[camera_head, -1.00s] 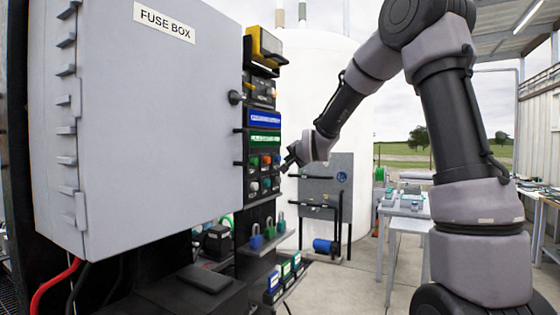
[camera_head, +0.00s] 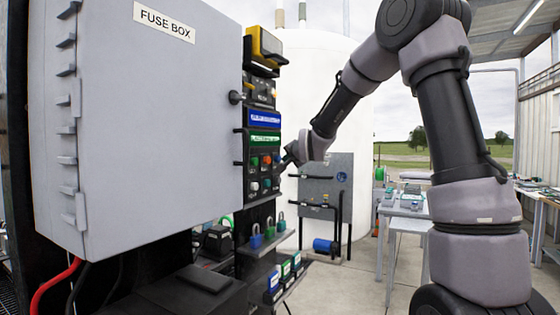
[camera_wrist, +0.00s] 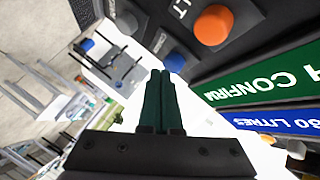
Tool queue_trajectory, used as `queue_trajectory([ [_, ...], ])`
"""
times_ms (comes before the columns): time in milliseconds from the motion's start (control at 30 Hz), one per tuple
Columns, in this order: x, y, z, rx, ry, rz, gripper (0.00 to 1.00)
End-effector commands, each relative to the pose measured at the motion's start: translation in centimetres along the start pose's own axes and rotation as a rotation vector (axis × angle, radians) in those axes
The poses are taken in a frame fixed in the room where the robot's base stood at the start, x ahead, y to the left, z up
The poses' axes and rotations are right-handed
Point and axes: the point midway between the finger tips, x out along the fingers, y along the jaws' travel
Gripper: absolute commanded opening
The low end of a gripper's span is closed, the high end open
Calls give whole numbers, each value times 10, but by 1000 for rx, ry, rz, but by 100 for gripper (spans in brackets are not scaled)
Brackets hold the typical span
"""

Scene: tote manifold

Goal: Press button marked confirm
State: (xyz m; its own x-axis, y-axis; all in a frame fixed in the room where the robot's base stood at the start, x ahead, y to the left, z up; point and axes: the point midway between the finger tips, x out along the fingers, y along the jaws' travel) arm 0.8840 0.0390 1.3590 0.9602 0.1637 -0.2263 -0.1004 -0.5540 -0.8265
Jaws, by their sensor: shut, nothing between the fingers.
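The button panel (camera_head: 264,172) stands at the right side of the fuse box, with two rows of small coloured buttons. In the wrist view a green label strip (camera_wrist: 265,78) ends in "CONFIRM"; its start is cut off. Near it are an orange button (camera_wrist: 213,24) and a blue button (camera_wrist: 175,62); the marking by the orange one is cut off to "LT". I cannot read a confirm mark on a button itself. My gripper (camera_head: 286,161) is at the panel's right edge, beside the buttons. In the wrist view its fingers (camera_wrist: 160,74) are together and empty; contact is unclear.
The grey fuse box (camera_head: 150,120) fills the left. A blue label strip (camera_head: 265,118) is above the green one. Padlocks (camera_head: 268,232) stand on a shelf below the panel. A grey panel stand (camera_head: 325,185) is behind, and tables (camera_head: 405,205) stand to the right.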

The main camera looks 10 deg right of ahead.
Motion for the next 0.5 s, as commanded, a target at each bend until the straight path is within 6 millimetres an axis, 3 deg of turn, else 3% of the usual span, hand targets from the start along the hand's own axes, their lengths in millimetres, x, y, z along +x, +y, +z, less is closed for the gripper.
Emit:
queue_trajectory([
  [500, 5, -3, 3, 1, 0, 1, 0],
])
